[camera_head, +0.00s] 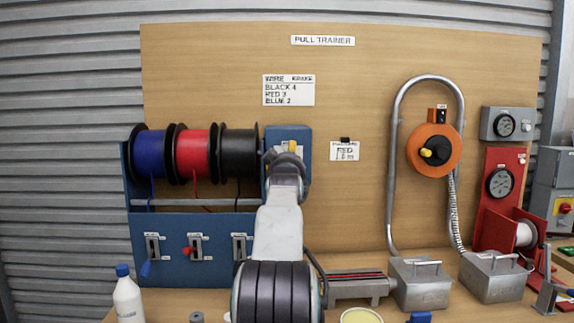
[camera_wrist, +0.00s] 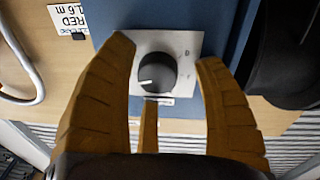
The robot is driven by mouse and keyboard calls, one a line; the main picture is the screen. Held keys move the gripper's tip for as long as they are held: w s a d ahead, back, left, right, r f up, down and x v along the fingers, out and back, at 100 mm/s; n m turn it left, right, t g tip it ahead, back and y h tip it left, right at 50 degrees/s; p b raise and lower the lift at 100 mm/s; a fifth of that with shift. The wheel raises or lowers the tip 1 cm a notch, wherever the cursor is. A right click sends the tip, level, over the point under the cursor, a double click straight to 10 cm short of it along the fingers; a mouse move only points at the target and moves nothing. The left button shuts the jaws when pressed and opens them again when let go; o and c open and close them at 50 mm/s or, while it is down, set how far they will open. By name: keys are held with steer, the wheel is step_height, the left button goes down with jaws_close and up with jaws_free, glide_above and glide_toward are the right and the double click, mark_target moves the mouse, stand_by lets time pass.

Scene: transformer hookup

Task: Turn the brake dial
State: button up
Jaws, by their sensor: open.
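The brake dial (camera_wrist: 157,72) is a dark round knob with a white pointer mark, on a pale plate (camera_wrist: 187,45) fixed to a blue panel. In the wrist view its pointer lies toward the left. My gripper (camera_wrist: 168,60) is open, with its tan fingers on either side of the dial and a narrower one below it in the picture. I cannot tell whether any finger touches the knob. In the head view my gripper (camera_head: 285,158) is in front of the blue box (camera_head: 298,132) right of the spools and hides the dial.
Blue (camera_head: 149,151), red (camera_head: 195,151) and black (camera_head: 239,152) spools sit left of my arm. A card (camera_head: 289,90) reads BLACK 4, RED 3, BLUE 2. Another card (camera_head: 344,151) reads RED 1.6 m. A bent metal tube (camera_head: 393,150) stands right; a white bottle (camera_head: 127,298) stands front left.

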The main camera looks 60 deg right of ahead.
steer(key=v, duration=1.2)
stand_by(0.4)
